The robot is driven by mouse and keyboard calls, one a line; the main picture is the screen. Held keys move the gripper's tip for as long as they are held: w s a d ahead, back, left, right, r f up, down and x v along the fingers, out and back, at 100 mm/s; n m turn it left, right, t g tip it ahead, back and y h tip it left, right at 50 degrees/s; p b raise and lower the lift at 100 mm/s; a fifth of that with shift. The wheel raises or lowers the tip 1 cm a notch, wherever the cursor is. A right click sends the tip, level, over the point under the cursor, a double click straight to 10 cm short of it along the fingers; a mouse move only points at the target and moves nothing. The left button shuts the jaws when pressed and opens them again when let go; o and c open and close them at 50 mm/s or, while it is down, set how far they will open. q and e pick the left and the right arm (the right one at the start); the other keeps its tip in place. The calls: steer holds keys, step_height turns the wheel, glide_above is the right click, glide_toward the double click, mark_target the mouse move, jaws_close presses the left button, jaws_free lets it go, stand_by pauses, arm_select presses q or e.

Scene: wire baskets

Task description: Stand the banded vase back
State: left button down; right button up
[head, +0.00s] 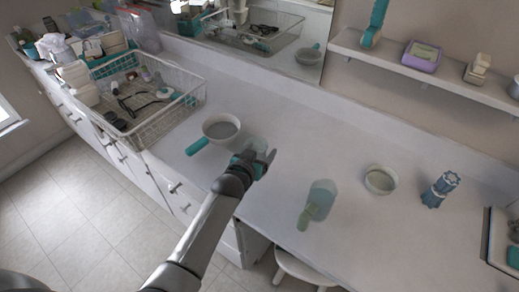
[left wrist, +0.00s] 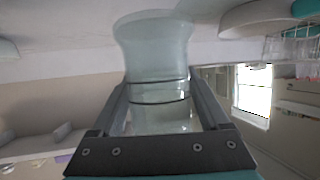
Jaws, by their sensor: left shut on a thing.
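The banded vase is clear, pale glass with thin dark bands and a flared end. In the left wrist view the vase (left wrist: 157,60) lies between my left gripper's fingers (left wrist: 158,105), which are shut on its narrower banded part. Its wide end points toward the white counter at the top of that picture. In the head view my left gripper (head: 262,163) is over the counter, and the vase (head: 257,144) shows only as a pale shape behind it. I cannot tell whether its end touches the counter. My right gripper is not in view.
A pan with a teal handle (head: 221,127) stands just left of my left gripper. A wire basket (head: 160,128) is further left. Counter between gripper and bottle is clear.

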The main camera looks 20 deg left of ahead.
arm_select(q)
steer(key=shift+f+b, duration=1.85)
steer(key=shift+f, duration=0.7)
steer(key=shift+p, duration=0.4)
steer(key=shift+f+b, duration=0.55)
steer(key=shift+f, duration=0.15)
jaws_free()
